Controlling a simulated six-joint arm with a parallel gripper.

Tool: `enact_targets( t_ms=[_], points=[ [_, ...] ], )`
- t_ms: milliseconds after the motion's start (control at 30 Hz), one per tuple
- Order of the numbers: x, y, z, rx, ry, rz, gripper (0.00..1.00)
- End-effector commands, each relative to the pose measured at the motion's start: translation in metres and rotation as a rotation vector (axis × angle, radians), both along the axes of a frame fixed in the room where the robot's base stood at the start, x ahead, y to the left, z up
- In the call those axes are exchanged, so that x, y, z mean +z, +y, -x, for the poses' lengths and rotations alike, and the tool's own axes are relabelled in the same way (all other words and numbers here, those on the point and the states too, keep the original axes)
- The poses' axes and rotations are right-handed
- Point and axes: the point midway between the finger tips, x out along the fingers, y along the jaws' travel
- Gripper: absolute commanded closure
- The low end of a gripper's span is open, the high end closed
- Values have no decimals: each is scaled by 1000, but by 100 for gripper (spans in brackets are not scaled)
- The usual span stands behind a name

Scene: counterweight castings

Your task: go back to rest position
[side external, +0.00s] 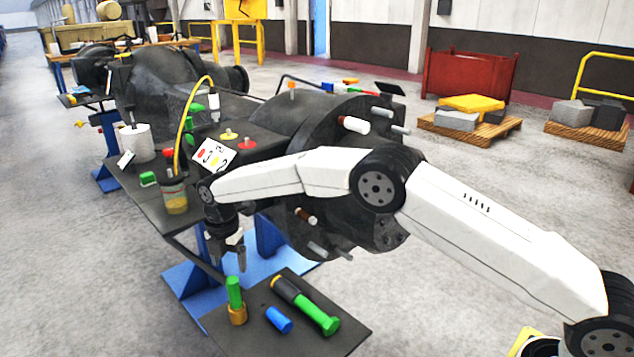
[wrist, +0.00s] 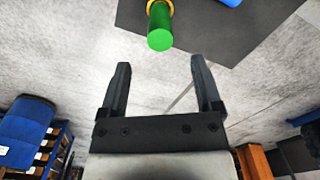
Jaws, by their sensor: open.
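My gripper (side external: 236,250) hangs at the end of my white arm, fingers pointing down, just behind and above a small dark tray (side external: 345,333). In the wrist view my gripper (wrist: 160,88) has its two black fingers apart with nothing between them. A green cylinder (side external: 234,292) stands upright in a brass-coloured ring on the tray, below and apart from the fingers. Its green end (wrist: 160,38) shows beyond the fingertips in the wrist view. A blue cylinder (side external: 279,320) and a green-and-black tool with a yellow band (side external: 308,306) lie on the tray.
Large dark castings (side external: 300,125) on blue stands are close behind my arm. A dark shelf (side external: 125,190) beside them holds a jar (side external: 175,195) with a yellow tube and a white container (side external: 138,143). Pallets and a red bin (side external: 468,88) stand farther back. The floor at left is clear.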

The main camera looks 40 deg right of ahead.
Motion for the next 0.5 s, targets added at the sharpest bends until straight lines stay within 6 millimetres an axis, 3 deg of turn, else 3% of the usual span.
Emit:
enact_targets(
  t_ms=[500],
  points=[
    [2,-3,1,-32,-5,-2,17]
  ],
)
